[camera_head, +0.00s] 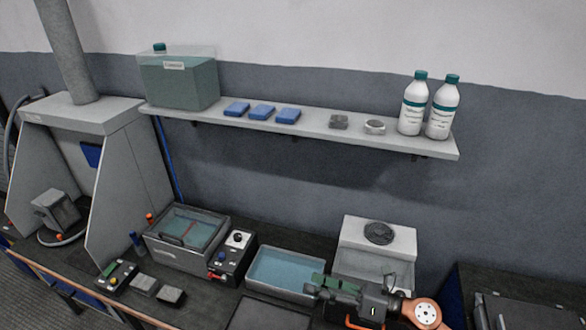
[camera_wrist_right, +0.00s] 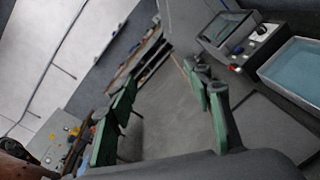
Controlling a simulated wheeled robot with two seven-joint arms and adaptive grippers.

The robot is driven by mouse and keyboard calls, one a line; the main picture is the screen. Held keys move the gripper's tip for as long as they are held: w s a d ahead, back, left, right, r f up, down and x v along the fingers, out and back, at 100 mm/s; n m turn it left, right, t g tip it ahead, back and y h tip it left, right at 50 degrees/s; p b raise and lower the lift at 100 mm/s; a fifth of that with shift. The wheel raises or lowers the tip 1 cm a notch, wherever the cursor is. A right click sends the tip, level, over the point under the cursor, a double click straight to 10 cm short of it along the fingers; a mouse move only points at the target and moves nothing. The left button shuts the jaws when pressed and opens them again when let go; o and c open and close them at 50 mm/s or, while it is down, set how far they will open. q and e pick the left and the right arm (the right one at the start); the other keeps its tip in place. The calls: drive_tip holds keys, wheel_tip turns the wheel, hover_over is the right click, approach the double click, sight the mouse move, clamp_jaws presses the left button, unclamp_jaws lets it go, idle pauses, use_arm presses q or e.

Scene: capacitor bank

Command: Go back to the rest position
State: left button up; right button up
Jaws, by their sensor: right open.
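My right gripper (camera_head: 315,285) is at the lower right of the head view, above the bench near the front right of a blue-filled tray. It also shows in the right wrist view (camera_wrist_right: 165,88). Its green-padded fingers stand apart with nothing between them. Its dark body and orange-and-white arm joint hide part of the bench and the front of a white box with a round dark grille. My left gripper is in neither view.
The open tray of blue liquid (camera_head: 287,268), a liquid-filled bath (camera_head: 160,255), a control box (camera_head: 228,262) and the white box (camera_head: 350,235) stand close by. The wall shelf (camera_head: 310,128) holds bottles, blue blocks and a tank. A dark flat mat (camera_head: 262,316) lies bare in front.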

drive_tip(key=w+d+m+t+h, duration=0.5)
drive_tip(key=d+m, duration=0.3)
drive_tip(key=m, duration=0.3)
drive_tip(key=w+d+m+t+h, duration=0.2)
drive_tip(key=d+m+t+h, duration=0.3)
drive_tip(key=d+m+t, duration=0.5)
drive_tip(key=s+d+f+m+g+h, duration=0.4)
drive_tip(key=d+f+m, duration=0.25)
drive_tip(key=f, duration=0.25)
drive_tip(key=s+d+f+m+g+h, duration=0.4)
drive_tip(key=d+f+m+g, duration=0.1)
drive_tip(key=f+m, duration=0.35)
drive_tip(key=s+f+m+g+y, duration=0.1)
drive_tip(key=s+f+m+g, duration=0.3)
drive_tip(key=s+f, duration=0.55)
drive_tip(key=s+f+m+g, duration=0.3)
drive_tip(key=s+f+g, duration=0.25)
drive_tip(key=s, duration=0.75)
wheel_tip(320, 180, down, 30)
drive_tip(key=s+a+n+b, duration=0.1)
drive_tip(key=s+a, duration=0.1)
drive_tip(key=s+f+g+b, duration=0.1)
drive_tip(key=s+f+g, duration=0.1)
drive_tip(key=s+f, duration=1.7)
drive_tip(key=shift+f+n+y+b, duration=0.3)
drive_tip(key=shift+f+y+b, duration=0.1)
drive_tip(key=shift+f, duration=0.25)
